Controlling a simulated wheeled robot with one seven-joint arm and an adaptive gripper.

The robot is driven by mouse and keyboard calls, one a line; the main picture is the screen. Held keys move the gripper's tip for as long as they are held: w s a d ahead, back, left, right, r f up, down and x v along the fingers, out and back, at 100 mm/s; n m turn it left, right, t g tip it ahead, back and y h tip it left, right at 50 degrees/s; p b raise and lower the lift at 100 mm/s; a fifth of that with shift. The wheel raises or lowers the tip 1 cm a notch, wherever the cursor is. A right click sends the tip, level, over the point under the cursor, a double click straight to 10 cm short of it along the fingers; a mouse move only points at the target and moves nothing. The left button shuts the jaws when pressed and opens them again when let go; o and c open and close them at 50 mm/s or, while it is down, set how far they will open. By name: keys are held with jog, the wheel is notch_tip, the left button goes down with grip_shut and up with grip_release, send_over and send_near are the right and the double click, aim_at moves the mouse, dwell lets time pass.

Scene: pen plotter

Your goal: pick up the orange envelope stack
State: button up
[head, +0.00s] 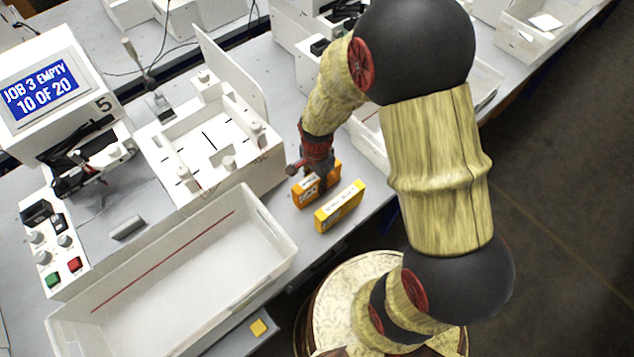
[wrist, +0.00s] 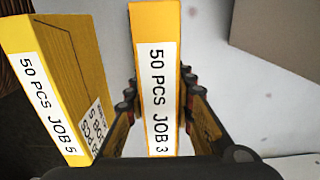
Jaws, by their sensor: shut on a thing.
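The orange envelope stack (head: 305,194) stands on edge on the grey table, partly hidden behind my gripper (head: 318,176) in the head view. In the wrist view the orange stack (wrist: 157,30) is between my two fingers, with a white label reading "50 PCS JOB 3". My gripper (wrist: 160,108) is shut on it, one finger on each side. I cannot tell whether its underside touches the table. A yellow stack (head: 340,207) stands close beside it, apart from the fingers; in the wrist view this stack (wrist: 70,75) reads "50 PCS JOB 5".
A large white bin (head: 165,275) with a red line inside lies left of the stacks. The white plotter bed (head: 212,140) stands behind it. A screen (head: 40,88) reads "JOB 3 EMPTY 10 OF 20". The table edge is just right of the stacks.

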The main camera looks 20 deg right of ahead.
grip_shut()
jog(key=shift+r, duration=0.1)
